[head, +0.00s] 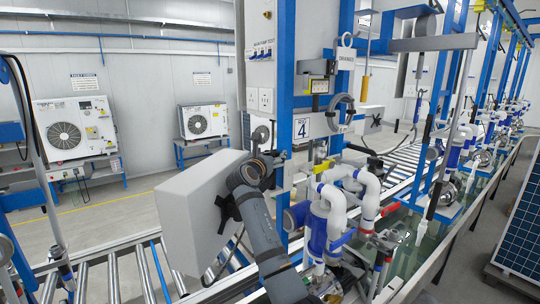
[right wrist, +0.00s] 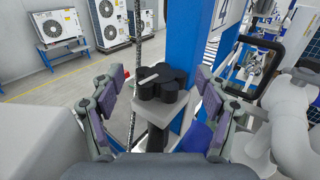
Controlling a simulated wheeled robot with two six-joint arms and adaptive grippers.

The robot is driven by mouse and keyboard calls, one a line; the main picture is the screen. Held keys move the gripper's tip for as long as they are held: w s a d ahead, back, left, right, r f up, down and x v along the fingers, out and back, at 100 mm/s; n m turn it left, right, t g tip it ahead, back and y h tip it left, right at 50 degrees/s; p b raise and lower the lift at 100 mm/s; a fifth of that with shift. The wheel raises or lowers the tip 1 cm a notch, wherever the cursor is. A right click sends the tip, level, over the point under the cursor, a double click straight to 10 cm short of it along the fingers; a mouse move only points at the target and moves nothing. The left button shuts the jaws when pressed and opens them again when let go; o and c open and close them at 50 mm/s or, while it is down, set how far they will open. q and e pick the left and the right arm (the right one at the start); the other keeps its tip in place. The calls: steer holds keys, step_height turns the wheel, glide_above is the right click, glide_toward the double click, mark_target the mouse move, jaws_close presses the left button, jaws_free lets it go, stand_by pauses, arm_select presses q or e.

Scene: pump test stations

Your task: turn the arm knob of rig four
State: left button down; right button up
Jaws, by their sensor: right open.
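The sign with the number 4 (head: 302,128) hangs on a blue post (head: 284,90) in the head view. In the right wrist view, a black lobed knob (right wrist: 160,84) with a pale bar on top sits on a grey arm (right wrist: 157,112) beside the blue post (right wrist: 196,60). My right gripper (head: 276,160) is open, its fingers (right wrist: 160,78) apart on the left and right of the knob. I see gaps between the fingers and the knob. In the head view this knob is hidden behind my gripper. My left gripper is not in view.
A white box (head: 190,205) with a black star knob (head: 228,211) stands left of my right arm. White pipes (head: 330,200) and a blue pump are close on the right. A roller conveyor (head: 120,280) runs below. Heat-pump units (head: 75,128) stand at the back wall.

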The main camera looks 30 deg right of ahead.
mark_target(270, 153)
step_height(270, 153, up, 10)
steer(key=shift+r, duration=0.1)
stand_by(0.4)
